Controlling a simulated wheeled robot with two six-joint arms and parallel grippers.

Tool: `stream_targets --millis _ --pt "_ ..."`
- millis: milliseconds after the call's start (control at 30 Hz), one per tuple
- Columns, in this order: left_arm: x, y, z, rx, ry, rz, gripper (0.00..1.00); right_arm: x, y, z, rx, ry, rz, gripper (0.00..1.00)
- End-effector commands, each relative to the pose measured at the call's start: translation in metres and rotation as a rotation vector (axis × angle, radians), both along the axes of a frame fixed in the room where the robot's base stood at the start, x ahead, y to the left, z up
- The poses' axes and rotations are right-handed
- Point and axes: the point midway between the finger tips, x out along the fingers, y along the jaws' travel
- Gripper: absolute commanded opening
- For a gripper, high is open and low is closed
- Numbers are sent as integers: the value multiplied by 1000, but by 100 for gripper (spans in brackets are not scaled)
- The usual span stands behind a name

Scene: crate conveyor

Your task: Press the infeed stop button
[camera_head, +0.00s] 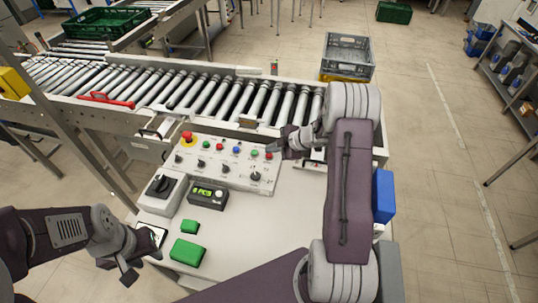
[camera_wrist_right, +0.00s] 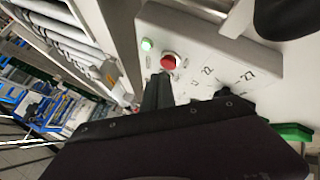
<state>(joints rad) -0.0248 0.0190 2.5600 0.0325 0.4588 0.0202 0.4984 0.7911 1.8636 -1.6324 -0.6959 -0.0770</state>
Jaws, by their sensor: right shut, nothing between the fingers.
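A grey control panel (camera_head: 225,178) on the white table carries a row of push buttons. At its right end are a green button (camera_head: 254,153) and a red button (camera_head: 268,156). Another red button (camera_head: 221,147) sits further left. The labels are too small to read, so I cannot tell which is the infeed stop. My right gripper (camera_head: 274,148) is shut and empty, its tips beside the right-end red button. In the right wrist view that red button (camera_wrist_right: 168,62) is just beyond the fingertips (camera_wrist_right: 158,80); contact is unclear. My left gripper (camera_head: 128,272) hangs low at the left.
A red-topped emergency knob (camera_head: 187,138) and black rotary knobs share the panel. A black-switch box (camera_head: 160,190), a display box (camera_head: 207,195) and green blocks (camera_head: 187,250) stand nearby. The roller conveyor (camera_head: 200,95) runs behind. A blue bin (camera_head: 384,195) is at the table's right.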

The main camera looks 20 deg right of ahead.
Motion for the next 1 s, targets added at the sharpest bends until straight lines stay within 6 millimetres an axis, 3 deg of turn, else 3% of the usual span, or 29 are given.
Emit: stream_targets --millis 1000 --pt "0 0 -5 0 0 0 36 0 0 -11 1 0 -1 0"
